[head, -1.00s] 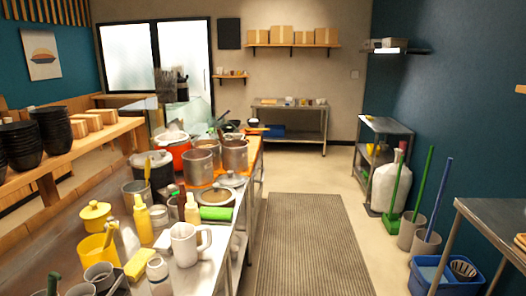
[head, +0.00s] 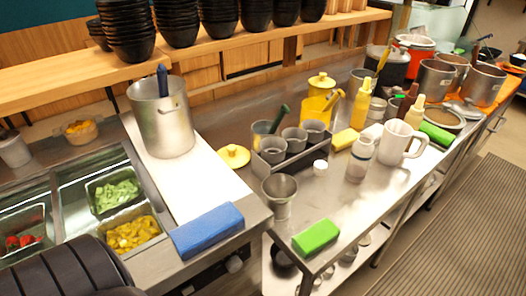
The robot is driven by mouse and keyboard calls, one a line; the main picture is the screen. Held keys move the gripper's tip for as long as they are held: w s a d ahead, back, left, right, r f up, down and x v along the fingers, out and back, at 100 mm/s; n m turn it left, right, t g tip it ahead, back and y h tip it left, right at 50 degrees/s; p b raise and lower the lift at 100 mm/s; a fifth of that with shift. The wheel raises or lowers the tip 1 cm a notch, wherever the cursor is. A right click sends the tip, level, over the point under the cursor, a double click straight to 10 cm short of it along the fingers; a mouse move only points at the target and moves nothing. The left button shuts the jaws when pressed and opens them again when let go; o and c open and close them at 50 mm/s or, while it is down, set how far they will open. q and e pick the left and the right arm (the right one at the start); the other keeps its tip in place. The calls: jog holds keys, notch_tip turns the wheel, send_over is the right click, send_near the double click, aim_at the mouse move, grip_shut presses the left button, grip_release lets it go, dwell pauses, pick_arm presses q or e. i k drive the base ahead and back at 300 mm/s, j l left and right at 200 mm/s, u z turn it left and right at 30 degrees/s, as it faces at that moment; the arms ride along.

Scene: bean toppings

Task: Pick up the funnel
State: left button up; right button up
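A metal, funnel-shaped vessel (head: 279,196) stands on the steel counter, wide at the top and narrower below. It looks like the funnel, though its lower end is hard to make out. It is upright, in front of a grey caddy of cups and between a blue and a green sponge. Neither of my grippers is in view.
A tall pot (head: 160,120) stands on the white board (head: 208,193). Food pans (head: 127,236) lie left.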

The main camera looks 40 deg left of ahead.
aim_at(279, 188)
jog(key=k+u, duration=0.15)
jog(key=u, duration=0.85)
